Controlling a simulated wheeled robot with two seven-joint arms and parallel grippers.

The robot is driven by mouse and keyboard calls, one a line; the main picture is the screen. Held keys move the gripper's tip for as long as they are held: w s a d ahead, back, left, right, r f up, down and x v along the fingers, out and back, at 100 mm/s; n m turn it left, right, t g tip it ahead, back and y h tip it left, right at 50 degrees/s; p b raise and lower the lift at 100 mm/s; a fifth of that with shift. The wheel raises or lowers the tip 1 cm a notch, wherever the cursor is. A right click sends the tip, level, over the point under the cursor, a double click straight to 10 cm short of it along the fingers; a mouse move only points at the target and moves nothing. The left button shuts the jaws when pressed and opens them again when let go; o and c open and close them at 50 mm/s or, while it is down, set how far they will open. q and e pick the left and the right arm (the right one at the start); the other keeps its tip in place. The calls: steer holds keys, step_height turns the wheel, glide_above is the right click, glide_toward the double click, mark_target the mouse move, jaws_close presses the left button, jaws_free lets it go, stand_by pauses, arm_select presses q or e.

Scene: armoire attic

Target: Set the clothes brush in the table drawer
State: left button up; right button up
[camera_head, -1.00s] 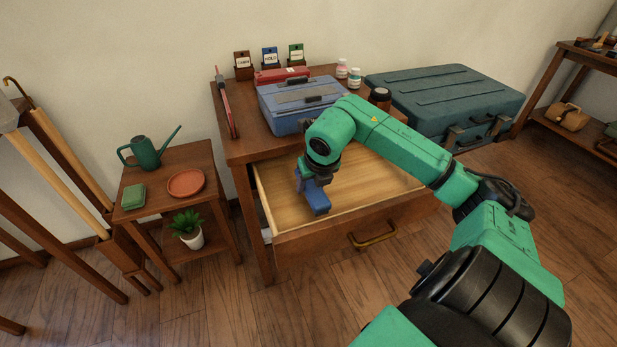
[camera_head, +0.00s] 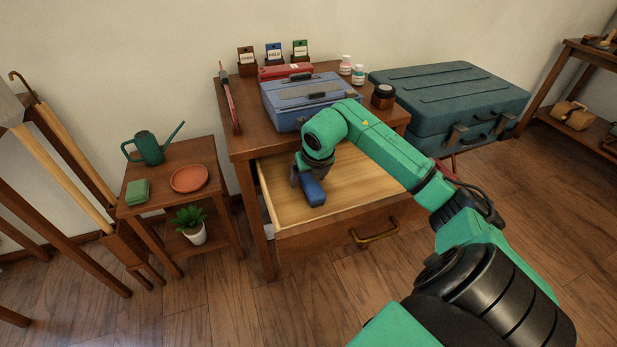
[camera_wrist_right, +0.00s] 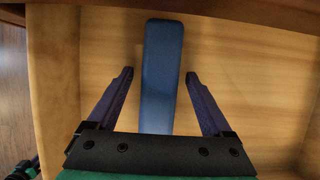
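The clothes brush (camera_head: 313,191), a blue block-like shape, is inside the open table drawer (camera_head: 340,232), towards its left side. In the right wrist view the brush (camera_wrist_right: 161,75) lies lengthwise over the pale wooden drawer floor. My right gripper (camera_head: 301,178) reaches down into the drawer at the brush. In the wrist view its two dark fingers (camera_wrist_right: 160,78) stand apart on either side of the brush, with a visible gap on each side. The underside of the brush is hidden. My left gripper is not in view.
Above the drawer, the tabletop holds a blue case (camera_head: 307,100), a red box (camera_head: 284,73), small bottles and a dark jar (camera_head: 383,96). A teal suitcase (camera_head: 450,95) stands right. A side table with a watering can (camera_head: 148,147) stands left. The drawer's right side is bare.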

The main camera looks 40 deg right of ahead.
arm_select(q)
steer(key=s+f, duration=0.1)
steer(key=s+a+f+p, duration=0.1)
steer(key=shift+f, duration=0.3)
arm_select(e)
steer(key=v, duration=1.2)
arm_select(q)
steer(key=shift+p, duration=0.3)
arm_select(e)
steer(key=shift+r, duration=0.15)
